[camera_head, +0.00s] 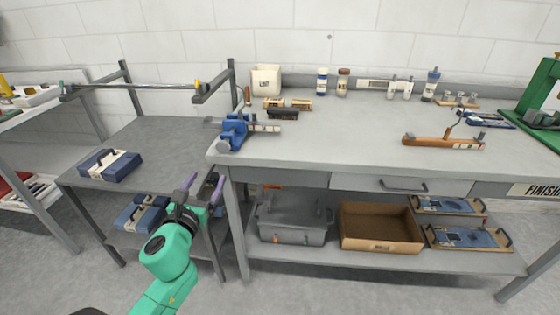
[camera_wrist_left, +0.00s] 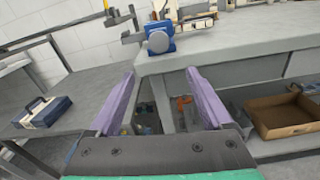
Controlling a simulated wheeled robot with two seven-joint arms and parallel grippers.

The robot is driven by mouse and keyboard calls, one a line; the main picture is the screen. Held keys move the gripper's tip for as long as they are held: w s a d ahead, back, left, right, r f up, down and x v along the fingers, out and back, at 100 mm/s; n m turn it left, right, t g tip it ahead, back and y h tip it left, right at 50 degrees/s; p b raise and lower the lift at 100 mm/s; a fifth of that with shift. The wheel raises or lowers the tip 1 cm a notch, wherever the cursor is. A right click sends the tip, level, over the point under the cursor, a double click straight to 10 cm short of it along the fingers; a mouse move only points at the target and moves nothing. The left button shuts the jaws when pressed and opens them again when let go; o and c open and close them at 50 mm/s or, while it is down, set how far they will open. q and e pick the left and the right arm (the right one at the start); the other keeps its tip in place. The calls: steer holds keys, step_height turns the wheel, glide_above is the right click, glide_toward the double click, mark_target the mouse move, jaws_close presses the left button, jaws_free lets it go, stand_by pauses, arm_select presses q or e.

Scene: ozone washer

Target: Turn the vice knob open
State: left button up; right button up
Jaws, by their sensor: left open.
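A blue vice (camera_head: 234,132) is at the left front corner of the grey workbench (camera_head: 330,150). It also shows at the top of the left wrist view (camera_wrist_left: 160,36), with a round grey knob (camera_wrist_left: 158,41) facing the camera. In the head view the knob (camera_head: 223,145) is on the vice's front lower side. My left gripper (camera_head: 202,184) has purple fingers, is open and empty, and is below and in front of the vice, apart from it. In the left wrist view its fingers (camera_wrist_left: 160,95) are spread below the knob. My right gripper is not in view.
A lower side table (camera_head: 150,140) at left holds a blue case (camera_head: 110,165). Under the bench are a grey bin (camera_head: 292,222), a cardboard box (camera_head: 380,228) and two trays. A brown tool (camera_head: 443,141) lies on the benchtop. The front middle benchtop is clear.

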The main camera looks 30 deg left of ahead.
arm_select(q)
steer(key=r, duration=0.1)
steer(key=p, duration=0.1)
glide_toward(222, 148)
steer(key=w, duration=0.1)
steer(key=shift+m, duration=0.3)
steer(key=x, duration=0.9)
steer(key=shift+w+a, duration=0.25)
steer(key=shift+w, duration=0.05)
jaws_close()
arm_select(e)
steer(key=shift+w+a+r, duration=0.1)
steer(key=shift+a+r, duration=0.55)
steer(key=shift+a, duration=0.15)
